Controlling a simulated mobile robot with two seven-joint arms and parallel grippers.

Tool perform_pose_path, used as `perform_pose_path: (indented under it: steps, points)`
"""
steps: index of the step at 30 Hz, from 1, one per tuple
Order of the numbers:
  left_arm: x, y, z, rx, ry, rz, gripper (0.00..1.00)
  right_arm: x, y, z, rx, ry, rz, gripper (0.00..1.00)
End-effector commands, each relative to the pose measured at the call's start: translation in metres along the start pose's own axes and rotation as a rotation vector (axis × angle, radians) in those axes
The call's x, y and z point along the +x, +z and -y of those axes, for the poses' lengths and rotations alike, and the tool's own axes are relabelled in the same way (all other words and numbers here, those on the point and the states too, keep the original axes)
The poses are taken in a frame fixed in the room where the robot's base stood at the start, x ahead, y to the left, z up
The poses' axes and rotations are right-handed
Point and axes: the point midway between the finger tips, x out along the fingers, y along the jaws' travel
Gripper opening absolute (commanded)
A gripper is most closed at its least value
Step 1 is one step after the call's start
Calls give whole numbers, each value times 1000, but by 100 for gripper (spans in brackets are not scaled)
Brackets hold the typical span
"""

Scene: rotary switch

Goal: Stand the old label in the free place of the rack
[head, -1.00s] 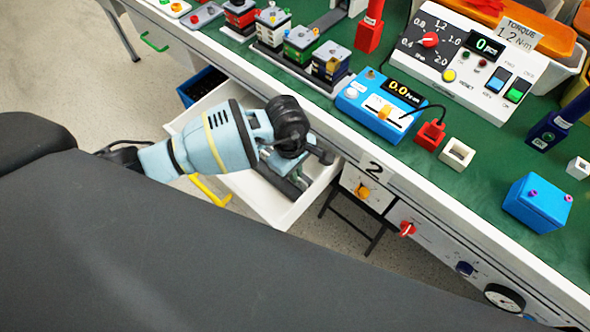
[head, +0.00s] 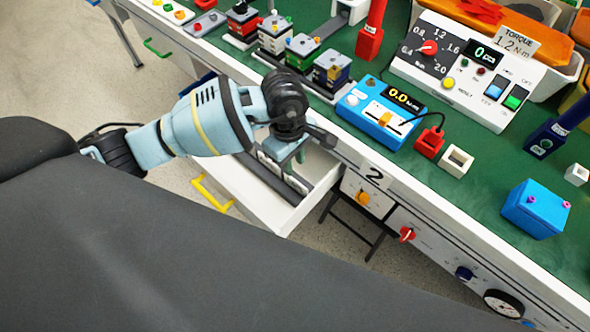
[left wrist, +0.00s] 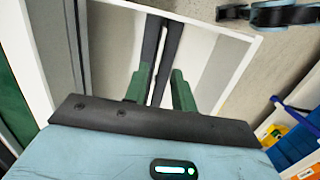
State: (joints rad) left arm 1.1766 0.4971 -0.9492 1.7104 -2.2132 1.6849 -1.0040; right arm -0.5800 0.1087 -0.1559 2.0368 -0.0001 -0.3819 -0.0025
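The dark rack (head: 296,184) lies in the open white drawer (head: 264,212). Pale plates (head: 268,163) show at the rack, partly hidden by my left gripper; I cannot tell which is the old label or where the free place is. My left gripper (head: 284,154) is above the rack, pointing down. In the left wrist view its green fingers (left wrist: 160,90) stand apart on either side of the dark rack rails (left wrist: 168,50), with no label clearly visible between them. A label reading "TORQUE 1.2 N·m" (head: 516,44) stands on the dial panel. My right gripper is out of view.
The bench edge and its front panel with knobs (head: 407,234) border the drawer on the right. A blue meter (head: 382,112), a red post (head: 370,40) and a blue box (head: 537,208) stand on the green bench top. The drawer has a yellow handle (head: 212,194).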

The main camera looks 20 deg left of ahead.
Motion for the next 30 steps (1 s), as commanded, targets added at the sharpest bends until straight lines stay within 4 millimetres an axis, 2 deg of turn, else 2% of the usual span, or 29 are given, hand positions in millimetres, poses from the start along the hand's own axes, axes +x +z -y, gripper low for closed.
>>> perform_pose_path:
  steps: [3, 10, 30]
  points:
    - [-22, -1, 0, 1, 3, -2, 26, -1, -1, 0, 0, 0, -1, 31]
    - [-43, 0, 0, -1, 1, 0, 26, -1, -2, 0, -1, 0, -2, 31]
    - [-44, 4, 2, -3, -3, 16, 26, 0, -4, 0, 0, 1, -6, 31]
